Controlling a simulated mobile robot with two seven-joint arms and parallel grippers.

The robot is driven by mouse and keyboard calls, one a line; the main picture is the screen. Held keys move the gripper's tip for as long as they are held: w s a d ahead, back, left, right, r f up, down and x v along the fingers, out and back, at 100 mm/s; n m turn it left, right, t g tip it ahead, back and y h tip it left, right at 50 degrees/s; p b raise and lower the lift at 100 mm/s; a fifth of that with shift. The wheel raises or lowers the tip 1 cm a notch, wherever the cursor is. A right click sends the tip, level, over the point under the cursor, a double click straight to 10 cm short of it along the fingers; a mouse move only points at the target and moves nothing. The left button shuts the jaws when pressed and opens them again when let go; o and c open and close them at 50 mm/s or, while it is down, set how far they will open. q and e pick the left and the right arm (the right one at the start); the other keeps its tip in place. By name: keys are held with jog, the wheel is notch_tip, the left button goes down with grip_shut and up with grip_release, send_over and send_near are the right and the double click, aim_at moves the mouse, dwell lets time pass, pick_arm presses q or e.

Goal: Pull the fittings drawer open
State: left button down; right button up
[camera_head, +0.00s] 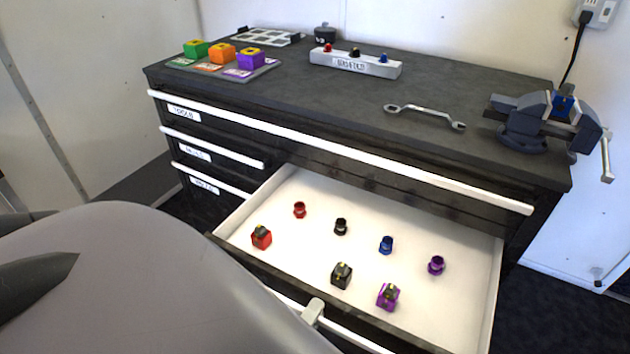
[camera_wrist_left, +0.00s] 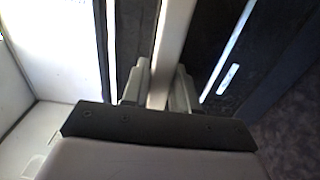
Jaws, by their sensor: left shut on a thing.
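The fittings drawer (camera_head: 385,212) stands pulled well out of the dark cabinet, with its white inside in full view. Several small red, black, blue and purple fittings and blocks stand in it, such as a red block (camera_head: 261,237). My left gripper (camera_head: 313,312) is at the white bar handle (camera_head: 345,335) on the drawer's front. In the left wrist view my left gripper (camera_wrist_left: 160,88) has its fingers on both sides of the handle (camera_wrist_left: 174,40) and is shut on it. My grey arm hides the drawer's front left part. My right gripper is not in view.
The other drawers, such as the one with the long top handle (camera_head: 330,147), are shut. On the dark worktop (camera_head: 300,95) are coloured blocks, a fittings rack (camera_head: 355,62), a wrench (camera_head: 425,115) and a vise (camera_head: 530,120). Floor shows right of the drawer.

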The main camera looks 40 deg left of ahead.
pick_arm(q)
jog(key=shift+s, duration=0.1)
dwell(0.3)
jog(key=c, duration=1)
grip_release()
jog(key=shift+o, duration=0.2)
jog(key=shift+r, duration=0.15)
